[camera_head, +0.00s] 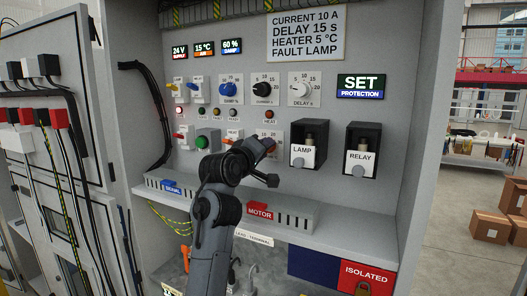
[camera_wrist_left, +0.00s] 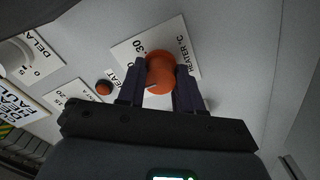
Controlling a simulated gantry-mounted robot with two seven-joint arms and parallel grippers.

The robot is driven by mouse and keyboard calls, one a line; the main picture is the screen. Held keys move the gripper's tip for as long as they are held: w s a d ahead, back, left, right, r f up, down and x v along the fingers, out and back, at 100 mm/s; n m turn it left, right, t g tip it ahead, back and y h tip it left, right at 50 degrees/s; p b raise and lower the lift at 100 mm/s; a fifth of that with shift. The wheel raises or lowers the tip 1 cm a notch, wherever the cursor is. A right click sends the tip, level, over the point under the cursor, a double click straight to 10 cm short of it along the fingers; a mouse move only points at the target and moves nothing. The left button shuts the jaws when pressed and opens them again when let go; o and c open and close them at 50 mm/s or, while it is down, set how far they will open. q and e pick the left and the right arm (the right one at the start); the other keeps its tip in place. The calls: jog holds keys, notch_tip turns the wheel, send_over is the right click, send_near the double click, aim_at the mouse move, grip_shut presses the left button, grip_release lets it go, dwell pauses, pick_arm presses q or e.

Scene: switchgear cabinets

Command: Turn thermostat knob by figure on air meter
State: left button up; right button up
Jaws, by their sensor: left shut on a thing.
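The thermostat knob is an orange-red round knob (camera_wrist_left: 160,72) on a white plate marked HEATER °C (camera_wrist_left: 184,52). The number 30 shows beside it; the other figures near it are hidden or unclear. In the wrist view my left gripper (camera_wrist_left: 159,88) has one finger on each side of the knob and is shut on it. In the head view my dark gripper (camera_head: 257,151) covers most of the knob (camera_head: 270,145) and its dial. My right gripper is not in view.
A sign (camera_head: 305,33) reads HEATER 5 °C among other lines. The LAMP box (camera_head: 308,144) and RELAY box (camera_head: 362,150) stick out right of the knob. A slotted grey duct (camera_head: 290,216) with a MOTOR label runs below. Other knobs sit above, including the black one (camera_head: 265,89).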

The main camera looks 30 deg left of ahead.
pick_arm(q)
jog(key=shift+m, duration=2)
jog(key=o, duration=1)
jog(key=shift+f, duration=0.1)
jog(key=shift+o, duration=0.2)
